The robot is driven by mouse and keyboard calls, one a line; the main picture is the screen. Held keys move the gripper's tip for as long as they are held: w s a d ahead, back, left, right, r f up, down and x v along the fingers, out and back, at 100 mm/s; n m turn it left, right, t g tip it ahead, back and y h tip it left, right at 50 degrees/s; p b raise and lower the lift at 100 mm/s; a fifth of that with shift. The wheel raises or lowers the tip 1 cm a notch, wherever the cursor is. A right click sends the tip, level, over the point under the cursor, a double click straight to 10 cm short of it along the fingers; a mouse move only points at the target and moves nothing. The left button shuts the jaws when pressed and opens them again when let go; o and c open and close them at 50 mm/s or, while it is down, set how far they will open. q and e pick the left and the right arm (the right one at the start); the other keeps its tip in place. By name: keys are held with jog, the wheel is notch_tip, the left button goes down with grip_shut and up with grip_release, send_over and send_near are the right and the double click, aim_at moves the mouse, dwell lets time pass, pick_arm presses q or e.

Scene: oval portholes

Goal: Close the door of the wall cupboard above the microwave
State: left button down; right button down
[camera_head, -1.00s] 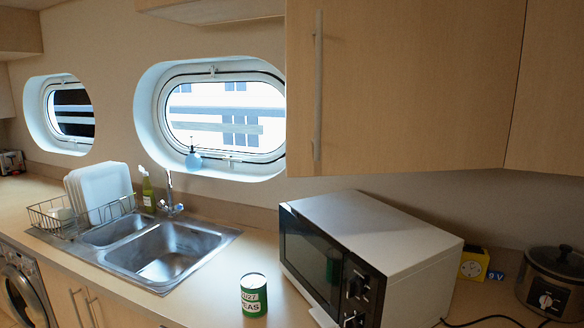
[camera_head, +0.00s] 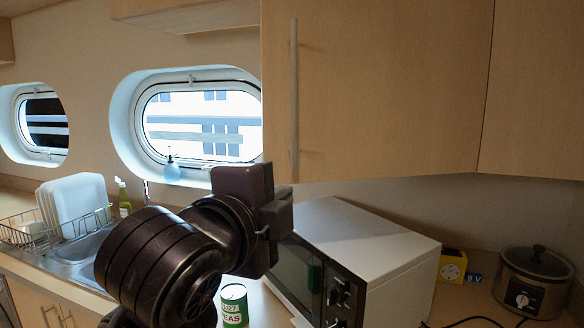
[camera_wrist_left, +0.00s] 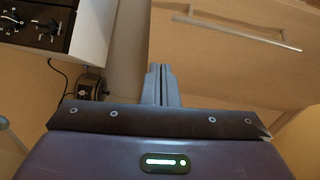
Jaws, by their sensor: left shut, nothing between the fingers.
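The wall cupboard door (camera_head: 390,90) is a light wood panel with a long upright bar handle (camera_head: 294,100) near its left edge. Its lower edge runs at an angle to that of the neighbouring panel, so it appears ajar, hinged on the right. The microwave (camera_head: 365,250), white with a black front, stands below. My left gripper (camera_head: 283,195) is below the door's lower left corner, in front of the microwave. In the left wrist view its fingers (camera_wrist_left: 163,75) are shut and empty, with the door (camera_wrist_left: 225,60) and its handle (camera_wrist_left: 237,33) beyond to the right. My right gripper is out of view.
A green can (camera_head: 234,305) stands on the counter beside my left arm. A yellow timer (camera_head: 453,266) and a slow cooker (camera_head: 535,280) stand right of the microwave. A dish rack (camera_head: 30,232) and sink (camera_head: 85,255) are at the left, under oval portholes (camera_head: 200,125).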

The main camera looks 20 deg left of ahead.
pick_arm(q)
notch_tip(320, 180, up, 3)
jog(key=s+m, duration=0.1)
jog(key=s, duration=0.1)
jog(key=p, duration=0.7)
send_near(293, 159)
jog(key=w+d, duration=0.3)
jog(key=d, duration=0.1)
jog(key=shift+t, duration=0.4)
jog(key=w+a+p, duration=0.2)
jog(key=w, duration=0.1)
jog(key=shift+w+a+r, duration=0.1)
jog(key=shift+w+r, duration=0.05)
jog(key=shift+w, duration=0.05)
jog(key=shift+a, duration=0.1)
jog(key=shift+w, duration=0.15)
jog(key=shift+w, duration=0.1)
